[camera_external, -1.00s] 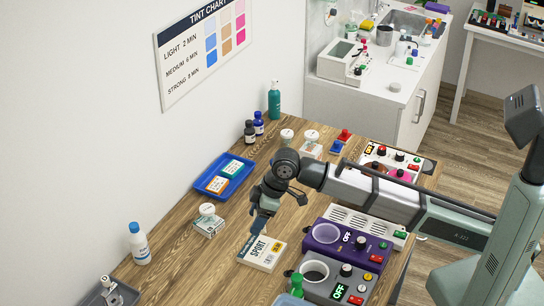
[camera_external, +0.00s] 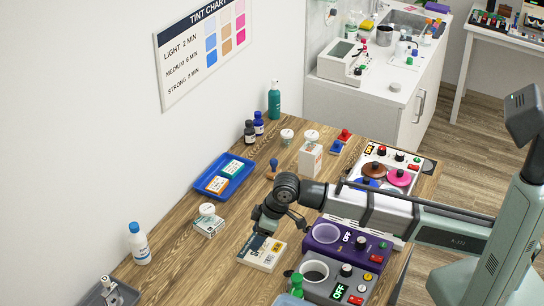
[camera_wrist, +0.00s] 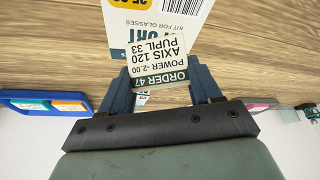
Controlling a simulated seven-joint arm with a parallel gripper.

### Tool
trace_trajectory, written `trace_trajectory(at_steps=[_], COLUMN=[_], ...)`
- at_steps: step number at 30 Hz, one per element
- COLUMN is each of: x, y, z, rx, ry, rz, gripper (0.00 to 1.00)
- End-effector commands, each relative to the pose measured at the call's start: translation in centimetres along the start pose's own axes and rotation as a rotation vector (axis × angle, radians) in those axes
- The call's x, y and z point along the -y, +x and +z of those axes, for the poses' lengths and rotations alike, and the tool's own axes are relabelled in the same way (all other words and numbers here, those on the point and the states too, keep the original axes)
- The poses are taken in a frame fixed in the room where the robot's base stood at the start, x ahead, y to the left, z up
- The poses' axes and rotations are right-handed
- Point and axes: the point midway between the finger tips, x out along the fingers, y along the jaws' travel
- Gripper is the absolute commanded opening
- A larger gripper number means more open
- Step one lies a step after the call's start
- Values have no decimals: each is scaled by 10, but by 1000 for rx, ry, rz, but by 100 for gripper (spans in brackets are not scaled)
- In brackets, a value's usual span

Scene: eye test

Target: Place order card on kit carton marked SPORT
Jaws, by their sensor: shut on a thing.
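The order card is a small white card (camera_wrist: 152,62) with a green band reading ORDER 47. My gripper (camera_wrist: 160,88) is shut on it, with a dark blue finger at each side in the wrist view. I cannot tell whether card and carton touch.
The purple device (camera_external: 318,243) and a grey device (camera_external: 330,284) stand right of the carton. A small carton with a white-lidded pot (camera_external: 209,222) stands to its left. A blue tray (camera_external: 205,190) holds two cartons. A white bottle (camera_external: 139,244) stands near the wall.

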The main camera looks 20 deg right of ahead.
Motion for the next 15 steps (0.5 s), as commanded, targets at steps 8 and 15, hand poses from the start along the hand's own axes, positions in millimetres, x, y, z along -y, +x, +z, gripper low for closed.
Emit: trace_trajectory(at_steps=[8, 15], x=[0, 0], y=[26, 26], z=[11, 11], rx=[1, 1], ry=[0, 0], rz=[0, 0], gripper=[30, 30])
